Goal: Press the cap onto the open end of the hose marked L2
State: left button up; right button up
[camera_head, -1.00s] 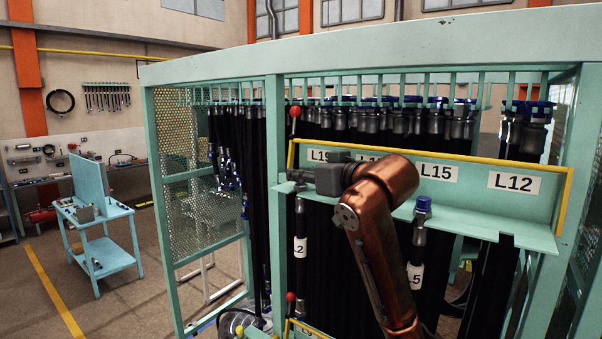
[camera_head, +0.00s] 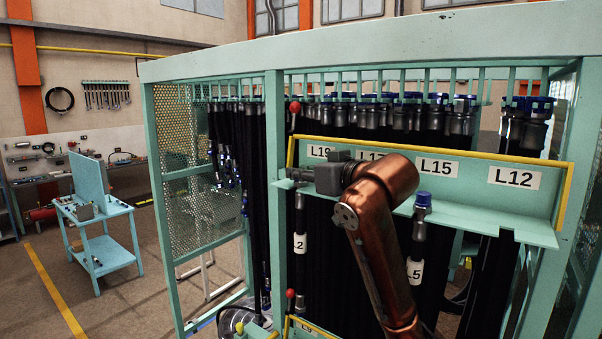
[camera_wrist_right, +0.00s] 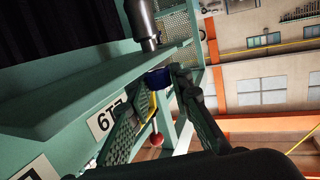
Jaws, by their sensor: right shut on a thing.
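My right gripper (camera_head: 292,178) is at the left end of the rack's front shelf, above the hose marked L2 (camera_head: 300,220). In the right wrist view, which is upside down, its fingers (camera_wrist_right: 160,92) are shut on a blue cap (camera_wrist_right: 158,78). A dark metal hose fitting (camera_wrist_right: 142,18) is in line with the cap, on the other side of the shelf edge. I cannot tell whether cap and hose end touch. In the head view the hose's top and the cap are hidden or too small to make out. My left gripper is not in view.
The teal shelf (camera_head: 480,226) has a yellow rail (camera_head: 430,147) behind it. A blue-capped hose marked L5 (camera_head: 420,225) stands right of my arm. Red-knobbed levers (camera_head: 295,107) and a teal post (camera_head: 275,200) are close to the gripper. Many hoses hang behind.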

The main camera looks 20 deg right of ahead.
jog(key=o, duration=0.8)
jog(key=shift+c, duration=0.2)
